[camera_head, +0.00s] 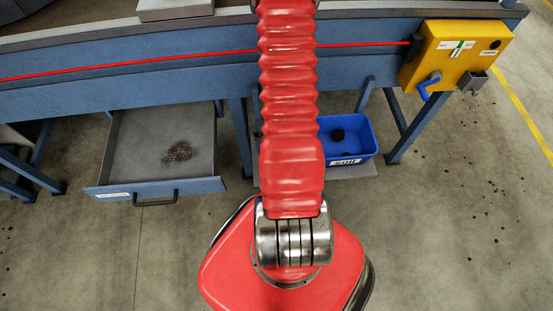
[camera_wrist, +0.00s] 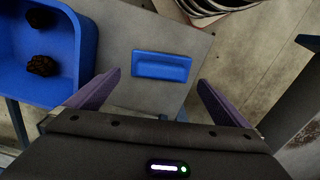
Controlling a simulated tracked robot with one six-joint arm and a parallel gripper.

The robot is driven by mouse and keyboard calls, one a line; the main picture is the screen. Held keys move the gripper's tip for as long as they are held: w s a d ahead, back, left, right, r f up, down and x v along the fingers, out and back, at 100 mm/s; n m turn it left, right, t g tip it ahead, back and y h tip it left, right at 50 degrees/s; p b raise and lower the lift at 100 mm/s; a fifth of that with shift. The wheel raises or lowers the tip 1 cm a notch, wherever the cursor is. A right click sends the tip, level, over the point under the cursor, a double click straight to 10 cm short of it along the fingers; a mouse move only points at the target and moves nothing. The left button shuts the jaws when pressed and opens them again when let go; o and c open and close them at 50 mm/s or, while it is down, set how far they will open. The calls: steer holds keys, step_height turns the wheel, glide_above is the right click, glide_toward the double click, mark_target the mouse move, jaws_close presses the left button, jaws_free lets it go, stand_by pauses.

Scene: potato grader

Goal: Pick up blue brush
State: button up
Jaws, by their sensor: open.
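The blue brush (camera_wrist: 161,66) shows in the wrist view as a small blue block lying on a flat grey board (camera_wrist: 190,40). It lies just beyond my fingertips, roughly midway between them. My gripper (camera_wrist: 158,78) is open, with one dark finger on each side and nothing between them that I can see held. How high the fingers are above the board I cannot tell. In the head view the brush and the gripper do not show; my red arm covers that area.
A blue bin with dark clods (camera_wrist: 88,55) stands close to the left finger; its label reads "SOIL" in the head view (camera_head: 346,161). An open drawer (camera_head: 120,160) holds a dirt pile. The conveyor frame (camera_head: 190,80) runs above, with a yellow control box (camera_head: 445,58).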

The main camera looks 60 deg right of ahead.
steer(key=shift+f, duration=0.2)
steer(key=shift+w+f, duration=0.2)
steer(key=shift+f, duration=2.35)
steer(key=shift+c, duration=0.4)
steer(key=c, duration=1.5)
